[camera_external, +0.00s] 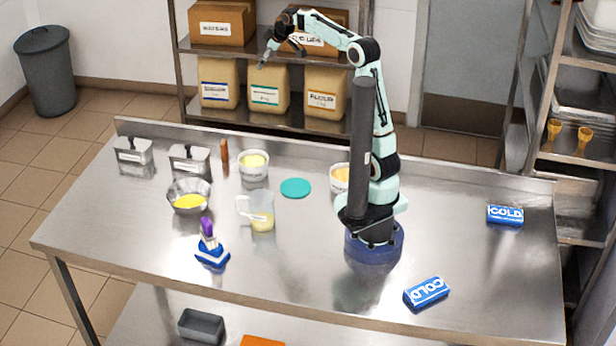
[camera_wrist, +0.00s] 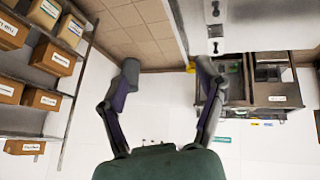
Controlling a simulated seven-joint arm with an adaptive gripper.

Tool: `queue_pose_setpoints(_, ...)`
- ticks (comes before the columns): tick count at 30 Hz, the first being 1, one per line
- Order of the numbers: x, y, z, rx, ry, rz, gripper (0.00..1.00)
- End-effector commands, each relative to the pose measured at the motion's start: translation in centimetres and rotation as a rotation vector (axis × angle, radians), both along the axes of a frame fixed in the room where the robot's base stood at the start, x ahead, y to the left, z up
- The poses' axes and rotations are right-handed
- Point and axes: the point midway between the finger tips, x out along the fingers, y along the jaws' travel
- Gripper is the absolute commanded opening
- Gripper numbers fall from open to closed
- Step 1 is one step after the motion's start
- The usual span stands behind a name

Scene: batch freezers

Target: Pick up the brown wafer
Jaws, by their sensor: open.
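A narrow upright brown piece (camera_external: 224,154), which looks like the brown wafer, stands near the back edge of the steel table, between a metal container and a white tub. My gripper (camera_external: 280,56) is raised high beyond the table's back edge, in front of the shelf rack, well above and to the right of the brown piece. In the wrist view my gripper (camera_wrist: 167,66) shows its two fingers spread wide with nothing between them. The brown piece cannot be made out in the wrist view.
Close to the brown piece are a metal container (camera_external: 189,161), a white tub (camera_external: 254,166) and a metal bowl (camera_external: 188,194). A clear jug (camera_external: 261,212), a teal disc (camera_external: 296,188) and a blue-based item (camera_external: 211,250) stand farther right or forward. Two cold packs lie at right.

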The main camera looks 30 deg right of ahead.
Motion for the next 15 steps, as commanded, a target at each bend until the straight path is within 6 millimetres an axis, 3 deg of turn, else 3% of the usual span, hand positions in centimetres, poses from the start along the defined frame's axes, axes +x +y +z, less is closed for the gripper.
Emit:
queue_pose_setpoints(1,3.0,1.2,-1.7,0.006,0.000,0.032,0.70)
queue_pose_setpoints(3,6.6,2.9,-4.3,0.017,0.001,0.070,0.70)
queue_pose_setpoints(7,11.1,5.6,-11.2,0.049,0.044,0.108,0.70)
queue_pose_setpoints(11,12.4,7.4,-19.2,0.069,0.137,0.123,0.70)
queue_pose_setpoints(15,11.1,8.3,-26.1,0.069,0.247,0.133,0.70)
